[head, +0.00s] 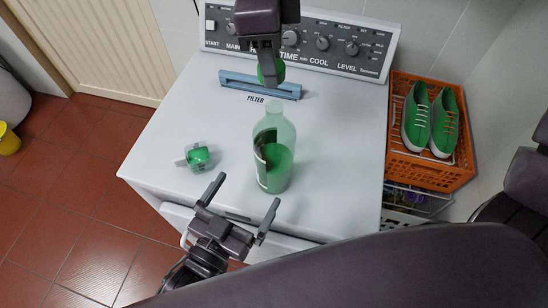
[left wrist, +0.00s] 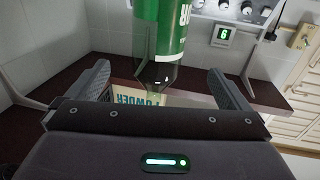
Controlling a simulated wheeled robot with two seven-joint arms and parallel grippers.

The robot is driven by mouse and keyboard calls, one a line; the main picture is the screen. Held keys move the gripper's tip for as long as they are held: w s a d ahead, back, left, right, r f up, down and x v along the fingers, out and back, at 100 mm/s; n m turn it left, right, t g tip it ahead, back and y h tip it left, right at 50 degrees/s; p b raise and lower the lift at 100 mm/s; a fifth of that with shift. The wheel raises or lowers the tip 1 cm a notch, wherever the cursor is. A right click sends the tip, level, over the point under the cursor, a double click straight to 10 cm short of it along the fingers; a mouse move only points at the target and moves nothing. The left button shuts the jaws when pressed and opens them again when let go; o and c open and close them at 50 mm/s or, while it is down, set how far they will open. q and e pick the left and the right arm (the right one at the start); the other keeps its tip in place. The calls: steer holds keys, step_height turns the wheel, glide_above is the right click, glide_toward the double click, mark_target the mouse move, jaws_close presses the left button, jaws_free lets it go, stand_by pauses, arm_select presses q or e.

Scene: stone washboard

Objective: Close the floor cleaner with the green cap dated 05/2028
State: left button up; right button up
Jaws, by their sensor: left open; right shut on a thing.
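The floor cleaner bottle (head: 278,165) stands upright on the white machine top, pale and see-through above, green below, with a dark label on its left side. Its neck (head: 274,108) shows no cap. My right gripper (head: 268,74), pointing down behind the bottle, is shut on a green cap (head: 279,71), partly hidden by the fingers. Another green cap (head: 199,156) with pale tags lies left of the bottle. No date is readable on either. My left gripper (head: 241,200) is open in front of the bottle, apart from it. The left wrist view shows a green container (left wrist: 172,30) beyond the open fingers.
A blue handle-like strip (head: 259,85) lies across the machine top behind the bottle, below the control panel (head: 340,45). An orange crate (head: 398,165) with green shoes stands at the right. The machine top right of the bottle is clear.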

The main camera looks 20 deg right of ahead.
steer(key=shift+w+d, duration=0.1)
steer(key=shift+d, duration=0.2)
arm_select(q)
steer(key=x, duration=1.2)
steer(key=shift+d, duration=0.15)
arm_select(e)
steer(key=shift+a, duration=0.1)
arm_select(q)
steer(key=c, duration=1.4)
arm_select(e)
glide_above(275, 107)
steer(key=shift+a+f, duration=0.15)
steer(key=shift+f, duration=2.35)
steer(key=shift+f, duration=0.9)
steer(key=shift+f, duration=0.6)
